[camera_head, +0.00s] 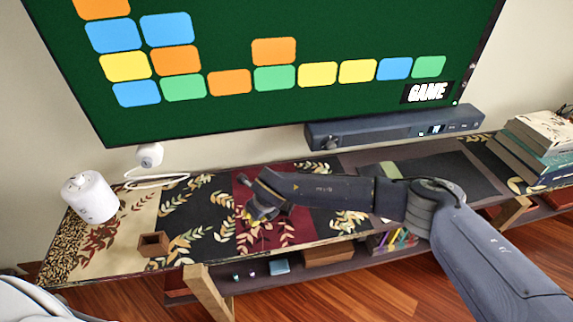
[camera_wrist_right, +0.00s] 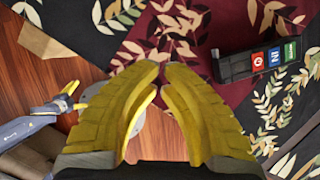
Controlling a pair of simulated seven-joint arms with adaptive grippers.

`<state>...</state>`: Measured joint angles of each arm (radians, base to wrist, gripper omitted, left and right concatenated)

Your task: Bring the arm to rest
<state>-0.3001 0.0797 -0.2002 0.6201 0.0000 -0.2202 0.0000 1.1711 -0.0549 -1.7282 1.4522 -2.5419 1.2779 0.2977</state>
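My right arm comes in from the right in the head view. Its gripper (camera_head: 262,207) is over the dark red part of the patterned shelf top (camera_head: 205,215), with nothing seen in it. In the right wrist view its two yellow fingers (camera_wrist_right: 161,66) have their tips close together, with only a thin gap showing. They point toward the patterned surface and grip nothing. My left gripper does not show in the head view. A small arm with a yellow tip, apparently my left gripper (camera_wrist_right: 66,97), shows at the left of the wrist view, too small to read.
A white cylinder (camera_head: 90,198) and a white camera (camera_head: 149,156) stand at the left. A small wooden box (camera_head: 153,245) is near the front edge. A soundbar (camera_head: 350,132) is behind, below the screen (camera_head: 210,108). Stacked books (camera_head: 545,135) are at right. A black device (camera_wrist_right: 238,68) shows in the wrist view.

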